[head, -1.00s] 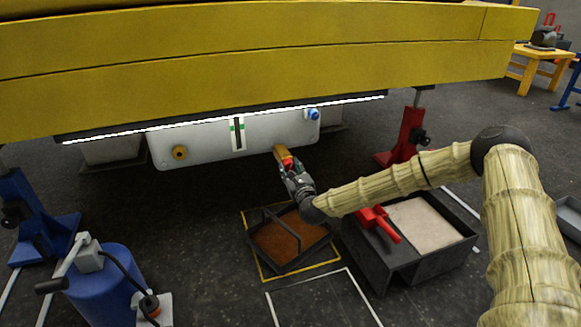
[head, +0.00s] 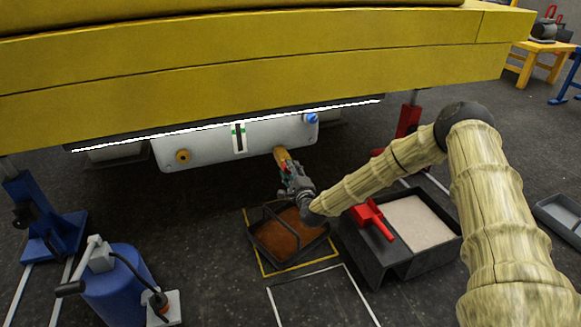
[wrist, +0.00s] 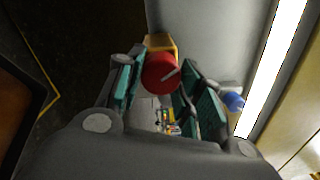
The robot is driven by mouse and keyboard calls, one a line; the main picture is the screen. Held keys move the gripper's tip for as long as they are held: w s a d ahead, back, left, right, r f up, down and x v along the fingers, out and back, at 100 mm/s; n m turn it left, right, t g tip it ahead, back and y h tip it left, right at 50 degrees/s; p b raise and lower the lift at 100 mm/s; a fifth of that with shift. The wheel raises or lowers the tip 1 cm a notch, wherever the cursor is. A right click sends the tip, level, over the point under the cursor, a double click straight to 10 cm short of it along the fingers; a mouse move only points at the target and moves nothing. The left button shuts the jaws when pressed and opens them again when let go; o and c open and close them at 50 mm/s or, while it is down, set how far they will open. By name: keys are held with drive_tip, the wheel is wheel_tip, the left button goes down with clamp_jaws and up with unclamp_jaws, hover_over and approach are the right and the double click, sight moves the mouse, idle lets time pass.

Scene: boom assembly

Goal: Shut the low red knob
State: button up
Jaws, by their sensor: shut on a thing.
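The low red knob (wrist: 161,73) sits at the end of a yellow-orange fitting (wrist: 160,43) between my fingers in the wrist view. That fitting (head: 281,156) shows at the lower right of the white panel (head: 200,148) in the head view. My gripper (head: 289,174) is at the knob, its teal-padded fingers (wrist: 158,85) on either side of it and shut on it. A pale line marks the knob's face, tilted up to the right. In the head view the knob is mostly hidden by the gripper.
A blue knob (head: 311,118) is at the panel's upper right, and a yellow fitting (head: 183,156) at its left. The yellow boom (head: 250,70) hangs above. A brown-filled tray (head: 288,262) lies below my gripper, beside a dark bin (head: 377,262) with a red-handled tool (head: 371,216).

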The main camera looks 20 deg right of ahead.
drive_tip(key=shift+r+n+y+p, duration=0.15)
drive_tip(key=shift+n+p, duration=3)
drive_tip(key=shift+n, duration=2.1)
drive_tip(key=shift+r+n+y+p, duration=0.15)
drive_tip(key=shift+n+p, duration=3)
drive_tip(key=shift+n, duration=2.1)
drive_tip(key=shift+f, duration=0.15)
drive_tip(key=o, duration=1)
drive_tip(key=shift+d, duration=0.1)
drive_tip(key=shift+s, duration=0.1)
drive_tip(key=s, duration=1.2)
drive_tip(key=shift+d, duration=0.3)
drive_tip(key=shift+w, duration=0.1)
